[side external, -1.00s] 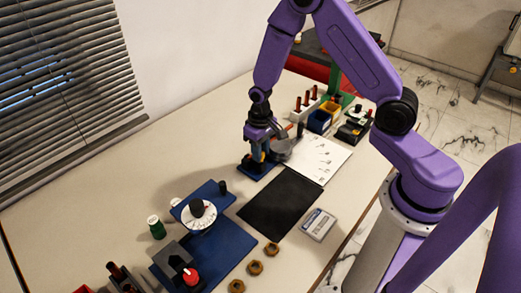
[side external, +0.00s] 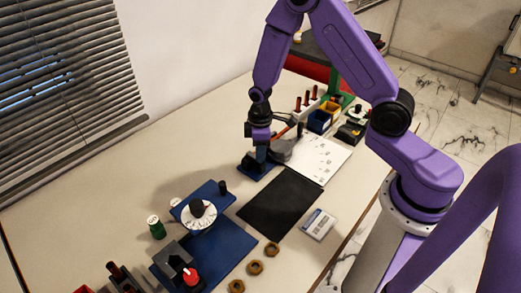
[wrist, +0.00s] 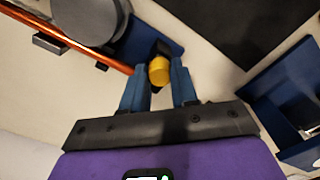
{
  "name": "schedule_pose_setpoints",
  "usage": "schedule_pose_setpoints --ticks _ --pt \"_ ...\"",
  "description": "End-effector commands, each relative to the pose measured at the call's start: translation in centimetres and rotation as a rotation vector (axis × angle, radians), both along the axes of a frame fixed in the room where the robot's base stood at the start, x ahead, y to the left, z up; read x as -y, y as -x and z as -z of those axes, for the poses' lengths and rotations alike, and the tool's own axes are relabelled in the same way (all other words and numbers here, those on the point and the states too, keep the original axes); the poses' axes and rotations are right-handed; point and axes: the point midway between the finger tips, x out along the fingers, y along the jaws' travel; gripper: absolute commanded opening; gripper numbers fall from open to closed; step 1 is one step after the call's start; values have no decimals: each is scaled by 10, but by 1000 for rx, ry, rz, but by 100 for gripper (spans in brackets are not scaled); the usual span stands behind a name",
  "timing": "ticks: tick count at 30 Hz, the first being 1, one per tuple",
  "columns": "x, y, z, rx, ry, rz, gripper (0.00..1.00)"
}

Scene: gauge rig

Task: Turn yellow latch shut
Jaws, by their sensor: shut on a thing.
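The yellow latch (wrist: 159,71) shows in the wrist view as a short yellow knob with a dark part behind it, on a blue base (wrist: 140,38). My gripper (wrist: 158,76) is around it, one blue finger on each side, shut on the latch. In the side view my gripper (side external: 261,158) points down over the small blue base (side external: 258,173), left of the grey round gauge (side external: 281,149). The yellow latch is hidden there behind the fingers, and its angle is hard to tell.
An orange rod (wrist: 68,43) and the grey gauge (wrist: 86,20) are close to my fingers. A black mat (side external: 280,203) and a white printed sheet (side external: 322,158) lie nearby. A blue plate with a white dial (side external: 198,216) stands front left.

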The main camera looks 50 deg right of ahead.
Motion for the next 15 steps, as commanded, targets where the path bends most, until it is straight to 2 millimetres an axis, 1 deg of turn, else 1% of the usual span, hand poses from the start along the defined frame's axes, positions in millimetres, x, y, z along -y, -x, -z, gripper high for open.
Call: schedule_pose_setpoints --ticks 6,15 --pt "0 -1 -1 5 -1 -37 0" --pt "0 -1 -1 5 -1 -43 0"
